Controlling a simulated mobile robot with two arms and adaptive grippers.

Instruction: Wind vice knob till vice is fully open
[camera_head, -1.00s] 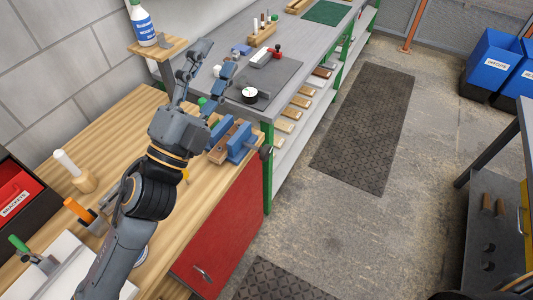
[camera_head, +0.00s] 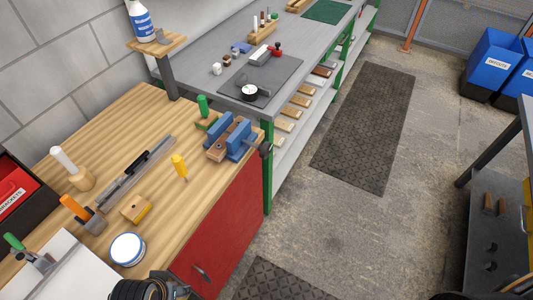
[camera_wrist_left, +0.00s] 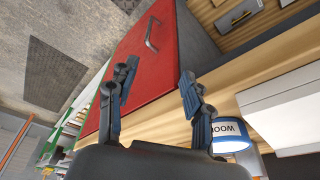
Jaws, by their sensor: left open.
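The vice (camera_head: 240,143) has blue jaws with brown wooden faces and sits at the right end of the wooden bench. How wide the gap between its jaws is, I cannot tell. Its dark knob (camera_head: 266,149) sticks out past the bench's right edge, above the red cabinet. My left gripper (camera_wrist_left: 158,82) is open and empty in the left wrist view, with its fingers wide apart in front of the red cabinet door and bench edge. In the head view only a dark part of my left arm shows at the bottom edge, well away from the vice. My right gripper is not in view.
The wooden bench (camera_head: 112,118) holds a yellow-handled tool (camera_head: 180,166), a white-lidded tin (camera_head: 127,249), a small wood block (camera_head: 136,208) and a green-handled tool (camera_head: 203,106). The red cabinet (camera_head: 225,232) is below. Floor is clear right of the knob.

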